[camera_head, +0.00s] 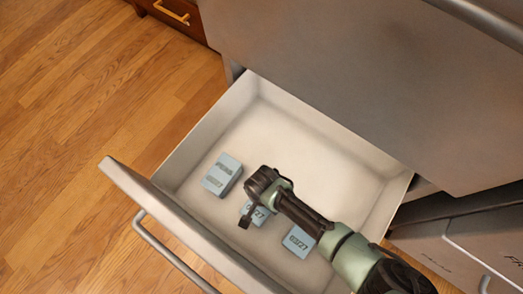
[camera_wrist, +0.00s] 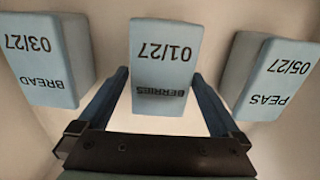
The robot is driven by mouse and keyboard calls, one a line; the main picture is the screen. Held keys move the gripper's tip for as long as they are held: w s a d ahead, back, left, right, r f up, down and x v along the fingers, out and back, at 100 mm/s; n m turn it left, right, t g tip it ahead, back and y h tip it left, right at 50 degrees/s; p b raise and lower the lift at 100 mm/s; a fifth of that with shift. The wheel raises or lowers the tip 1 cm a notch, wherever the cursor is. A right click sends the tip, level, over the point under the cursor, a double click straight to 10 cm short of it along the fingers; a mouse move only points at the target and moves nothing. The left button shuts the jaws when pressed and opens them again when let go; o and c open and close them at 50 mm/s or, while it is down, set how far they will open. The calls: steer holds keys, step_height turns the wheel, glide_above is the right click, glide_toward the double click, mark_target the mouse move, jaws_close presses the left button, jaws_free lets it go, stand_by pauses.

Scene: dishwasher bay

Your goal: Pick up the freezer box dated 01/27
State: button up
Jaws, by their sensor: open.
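The freezer box dated 01/27 (camera_wrist: 164,55) is pale blue, marked BERRIES, and upside down in the centre of the wrist view. In the head view this box (camera_head: 259,215) lies in the open drawer, partly hidden by my gripper (camera_head: 248,212). In the wrist view my gripper (camera_wrist: 161,78) is open, with one finger along each side of the box's lower part. Nothing is held. I cannot tell how deep the fingertips reach beside the box.
The BREAD box dated 03/27 (camera_wrist: 42,62) and the PEAS box dated 05/27 (camera_wrist: 274,80) flank it, near my fingers. In the head view they are the right box (camera_head: 299,241) and left box (camera_head: 222,175). Drawer walls (camera_head: 207,128) surround them; the drawer's back is clear.

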step_height(320, 180, down, 5)
steer(key=b, duration=0.4)
steer(key=shift+a, duration=0.15)
steer(key=shift+r, duration=0.1)
steer(key=c, duration=1.5)
